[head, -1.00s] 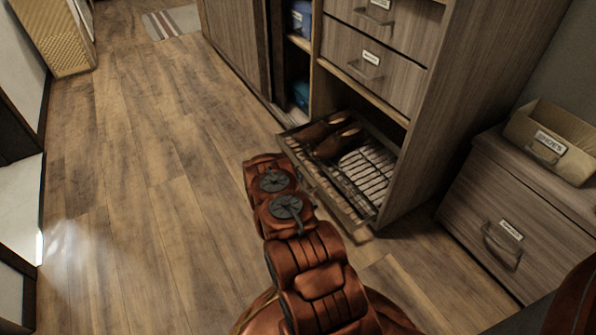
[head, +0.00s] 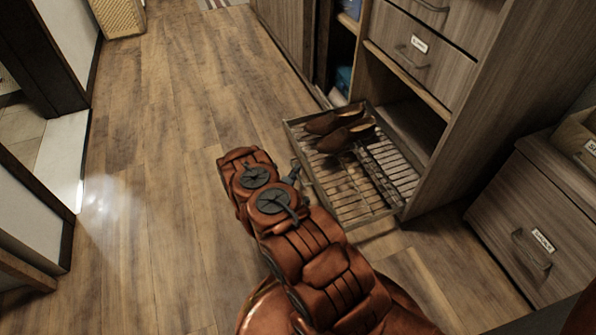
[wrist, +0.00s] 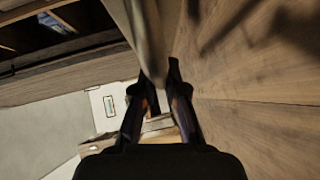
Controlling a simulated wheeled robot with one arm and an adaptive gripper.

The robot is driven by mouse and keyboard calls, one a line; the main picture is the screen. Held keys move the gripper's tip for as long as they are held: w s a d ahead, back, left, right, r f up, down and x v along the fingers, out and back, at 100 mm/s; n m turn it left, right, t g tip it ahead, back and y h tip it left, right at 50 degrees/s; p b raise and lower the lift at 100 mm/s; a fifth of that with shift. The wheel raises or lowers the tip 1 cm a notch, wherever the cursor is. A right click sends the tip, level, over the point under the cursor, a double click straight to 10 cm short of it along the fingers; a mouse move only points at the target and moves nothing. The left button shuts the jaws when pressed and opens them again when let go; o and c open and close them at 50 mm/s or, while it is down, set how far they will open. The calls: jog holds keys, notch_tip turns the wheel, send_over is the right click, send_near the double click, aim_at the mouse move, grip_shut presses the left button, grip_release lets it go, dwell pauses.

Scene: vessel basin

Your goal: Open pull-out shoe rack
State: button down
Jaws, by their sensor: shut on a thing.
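The pull-out shoe rack (head: 372,192) is a shallow wire-grid tray standing out from the bottom of the wooden cabinet, low over the floor. A pair of brown shoes (head: 338,130) lies on its far part. My gripper (head: 297,172) is at the rack's front edge, partly hidden behind my arm in the head view. In the wrist view my gripper (wrist: 155,82) has its fingers closed around a pale bar (wrist: 148,40) at the rack's front. The exact contact is dark and hard to see.
The cabinet's drawer (head: 420,55) above the rack is shut. A low cabinet (head: 530,220) with a labelled box (head: 582,140) on it stands at the right. Wooden floor (head: 170,150) lies clear to the left, with a doorway opening at the far left.

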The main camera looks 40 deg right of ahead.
jog(key=c, duration=1.2)
grip_release()
jog(key=v, duration=1.2)
